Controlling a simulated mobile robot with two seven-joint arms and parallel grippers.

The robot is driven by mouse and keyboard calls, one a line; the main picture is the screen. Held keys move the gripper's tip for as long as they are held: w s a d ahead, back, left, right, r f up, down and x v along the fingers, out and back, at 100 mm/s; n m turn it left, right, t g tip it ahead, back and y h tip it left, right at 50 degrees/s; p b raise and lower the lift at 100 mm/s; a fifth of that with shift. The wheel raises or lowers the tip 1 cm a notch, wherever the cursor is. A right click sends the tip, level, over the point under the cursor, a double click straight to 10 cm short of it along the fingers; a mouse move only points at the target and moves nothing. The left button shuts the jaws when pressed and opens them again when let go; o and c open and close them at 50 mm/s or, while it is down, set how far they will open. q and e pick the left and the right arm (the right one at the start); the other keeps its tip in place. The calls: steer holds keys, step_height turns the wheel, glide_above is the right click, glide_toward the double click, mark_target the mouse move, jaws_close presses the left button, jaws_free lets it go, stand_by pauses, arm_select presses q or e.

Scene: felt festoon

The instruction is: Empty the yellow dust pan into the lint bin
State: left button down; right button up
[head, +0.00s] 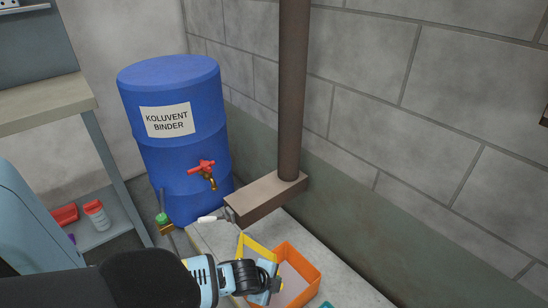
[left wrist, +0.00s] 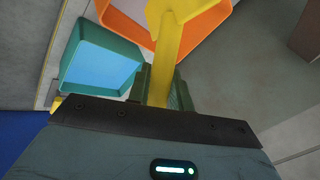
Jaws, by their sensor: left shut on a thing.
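My left gripper (head: 270,284) is low in the head view, partly hidden by my own arm. In the left wrist view its fingers (left wrist: 161,88) are shut on the yellow handle of the dust pan (left wrist: 176,40). In the head view a yellow part of the dust pan (head: 257,247) shows just beyond the gripper; the rest of it is hidden. An orange open container (head: 306,266) lies beside and behind the gripper. A teal open container (left wrist: 86,50) also shows in the left wrist view. No label shows which is the lint bin. My right gripper is out of view.
A blue barrel (head: 172,150) with a red tap stands behind. A brown post (head: 292,90) with a boxy foot (head: 265,198) stands near the wall. A shelf bench (head: 45,99) is at the left. Grey slab (head: 345,290) is bare right of the orange container.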

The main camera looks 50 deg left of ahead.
arm_select(q)
steer(key=shift+w+d+r, duration=0.1)
steer(key=shift+w+d, duration=0.05)
steer(key=shift+w, duration=0.05)
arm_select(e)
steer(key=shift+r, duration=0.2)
arm_select(q)
steer(key=shift+d+p, duration=0.1)
steer(key=shift+p, duration=0.2)
steer(key=shift+w+y, duration=0.1)
steer(key=shift+y, duration=0.2)
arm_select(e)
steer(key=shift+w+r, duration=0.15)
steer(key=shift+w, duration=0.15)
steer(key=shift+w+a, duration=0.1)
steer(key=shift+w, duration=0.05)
arm_select(q)
steer(key=shift+w+d+g, duration=0.1)
steer(key=shift+d+g, duration=0.05)
steer(key=shift+g, duration=0.15)
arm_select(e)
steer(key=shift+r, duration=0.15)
arm_select(q)
steer(key=shift+w+d, duration=0.1)
steer(key=shift+f+y+p, duration=0.2)
steer(key=shift+y+p, duration=0.1)
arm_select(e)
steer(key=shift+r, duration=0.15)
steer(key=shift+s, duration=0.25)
